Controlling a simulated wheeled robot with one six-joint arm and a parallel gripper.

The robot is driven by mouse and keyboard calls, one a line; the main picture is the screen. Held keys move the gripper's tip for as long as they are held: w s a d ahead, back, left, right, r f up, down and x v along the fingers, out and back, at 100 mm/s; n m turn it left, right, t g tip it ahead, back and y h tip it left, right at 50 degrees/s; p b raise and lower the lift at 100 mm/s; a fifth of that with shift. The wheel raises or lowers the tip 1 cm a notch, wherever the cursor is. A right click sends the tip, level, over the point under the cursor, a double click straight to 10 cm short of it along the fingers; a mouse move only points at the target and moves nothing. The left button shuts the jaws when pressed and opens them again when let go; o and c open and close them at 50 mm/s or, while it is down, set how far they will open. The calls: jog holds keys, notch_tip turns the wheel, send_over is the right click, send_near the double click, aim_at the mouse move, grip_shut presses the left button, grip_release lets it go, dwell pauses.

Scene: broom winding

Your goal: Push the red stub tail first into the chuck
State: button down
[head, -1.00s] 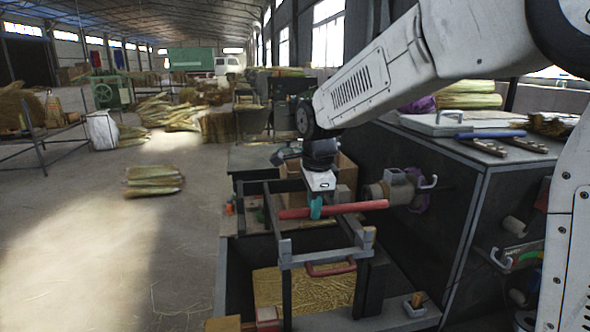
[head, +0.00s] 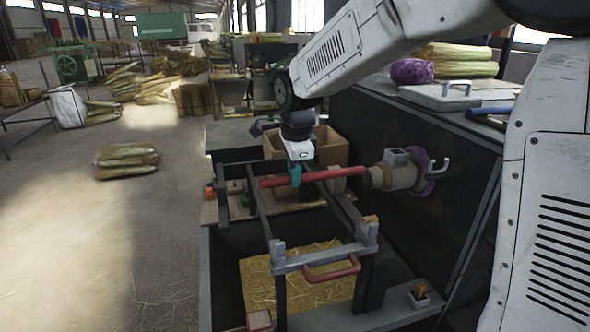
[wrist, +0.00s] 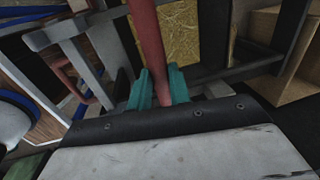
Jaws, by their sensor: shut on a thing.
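The red stub (head: 335,172) is a long red rod, held roughly level. My gripper (head: 296,176) is shut on it left of its middle, with teal fingers on both sides. The wrist view also shows the gripper (wrist: 158,90) closed around the red stub (wrist: 147,35). The chuck (head: 398,172) is a beige-grey round body on the dark cabinet's side. The stub's right end is at the chuck's left face; I cannot tell whether it is inside or only touching.
A grey frame with a red handle (head: 332,271) stands below and in front of the stub. A cardboard box (head: 332,148) is behind. A grey hook-shaped lever (head: 438,168) sticks out right of the chuck. Straw lies on a board (head: 255,285) below. The floor at left is mostly open.

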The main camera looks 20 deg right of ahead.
jog(key=shift+w+d+f, duration=0.55)
jog(key=shift+w+f, duration=1.3)
jog(key=shift+f, duration=0.8)
jog(key=d, duration=1.1)
jog(key=shift+d, duration=0.1)
jog(key=c, duration=1.2)
grip_release()
notch_tip(320, 180, up, 8)
jog(key=s, duration=0.1)
jog(key=shift+f, duration=0.2)
